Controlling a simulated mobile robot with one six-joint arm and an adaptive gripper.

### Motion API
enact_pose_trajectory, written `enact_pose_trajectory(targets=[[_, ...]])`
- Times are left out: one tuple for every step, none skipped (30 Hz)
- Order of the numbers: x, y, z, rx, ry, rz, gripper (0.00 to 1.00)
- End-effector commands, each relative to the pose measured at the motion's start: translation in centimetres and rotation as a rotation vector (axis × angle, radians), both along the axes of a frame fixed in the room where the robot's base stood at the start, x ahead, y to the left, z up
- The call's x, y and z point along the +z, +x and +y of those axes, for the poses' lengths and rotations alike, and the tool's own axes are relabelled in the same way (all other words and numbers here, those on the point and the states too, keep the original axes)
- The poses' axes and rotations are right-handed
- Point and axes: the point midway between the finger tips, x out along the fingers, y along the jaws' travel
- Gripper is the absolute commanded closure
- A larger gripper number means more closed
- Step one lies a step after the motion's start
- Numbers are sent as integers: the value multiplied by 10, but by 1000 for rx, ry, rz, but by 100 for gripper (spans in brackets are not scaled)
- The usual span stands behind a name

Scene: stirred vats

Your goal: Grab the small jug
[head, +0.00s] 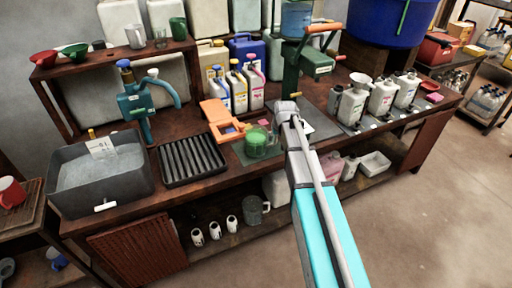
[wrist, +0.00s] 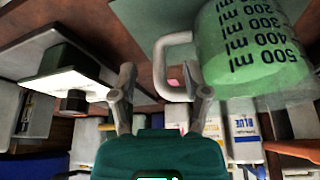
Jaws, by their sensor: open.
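A small clear jug with green contents (head: 257,142) stands on a dark mat on the bench, just left of the end of my arm. In the wrist view the jug (wrist: 255,50) is large at the upper right, with black ml markings and a pale handle (wrist: 160,65) facing my gripper. My gripper (wrist: 165,86) is open, with its two fingers apart and nothing clasped. The handle shows in the gap between the fingertips, nearer the right one; I cannot tell if they touch. In the head view my arm hides most of the gripper.
An orange item (head: 218,118) and a black ribbed tray (head: 191,158) lie left of the jug. A green hand-press device (head: 292,75) stands behind. White bottles (head: 383,95) stand at the right. A grey basin (head: 100,178) sits at the left end.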

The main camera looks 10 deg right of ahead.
Motion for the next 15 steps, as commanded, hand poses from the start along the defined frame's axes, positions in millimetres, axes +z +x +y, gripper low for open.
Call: enact_pose_trajectory(targets=[[-9, 3, 0, 0, 0, 0, 39], [-11, 4, 0, 0, 0, 0, 39], [-14, 5, 0, 0, 0, 0, 39], [-16, 6, 0, 0, 0, 0, 39], [-19, 7, 0, 0, 0, 0, 39], [-21, 8, 0, 0, 0, 0, 39], [-23, 9, 0, 0, 0, 0, 39], [-25, 10, 0, 0, 0, 0, 39], [-27, 10, 0, 0, 0, 0, 39], [-28, 11, 0, 0, 0, 0, 39], [-29, 12, 0, 0, 0, 0, 39], [-30, 12, 0, 0, 0, 0, 39], [-31, 12, 0, 0, 0, 0, 39], [-31, 13, 0, 0, 0, 0, 39], [-31, 13, 0, 0, 0, 0, 39]])
